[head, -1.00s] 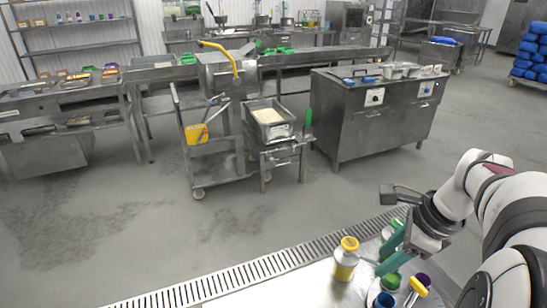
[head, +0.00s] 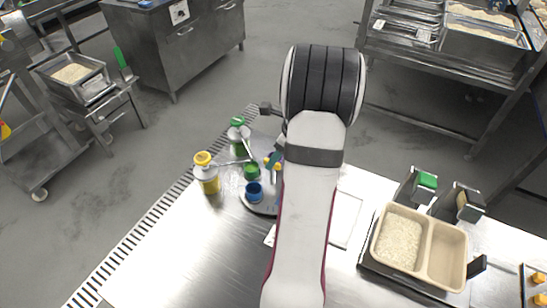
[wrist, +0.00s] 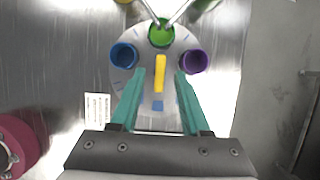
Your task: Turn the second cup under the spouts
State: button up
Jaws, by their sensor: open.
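A round grey turntable (wrist: 184,110) carries a blue cup (wrist: 124,55), a green cup (wrist: 161,33) and a purple cup (wrist: 194,61). A yellow handle (wrist: 160,74) stands at its middle. Two thin spouts (wrist: 150,11) meet over the green cup. In the head view they come from a yellow-capped bottle (head: 207,175) and a green-capped bottle (head: 239,136). My gripper (wrist: 160,76) is open, with its teal fingers on either side of the handle and gaps on both sides. In the head view my arm hides the purple cup and most of the gripper.
A two-compartment tan tray (head: 437,284), its left side filled with rice, lies to the right on the bench (head: 165,265). Small holders with green and dark tops (head: 427,181) stand behind it. A magenta round object (wrist: 14,146) is at lower left in the wrist view.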

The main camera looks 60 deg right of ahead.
jog(key=shift+w+f, duration=0.25)
jog(key=shift+f, duration=0.35)
jog(key=shift+c, duration=0.3)
grip_shut()
dwell(0.7)
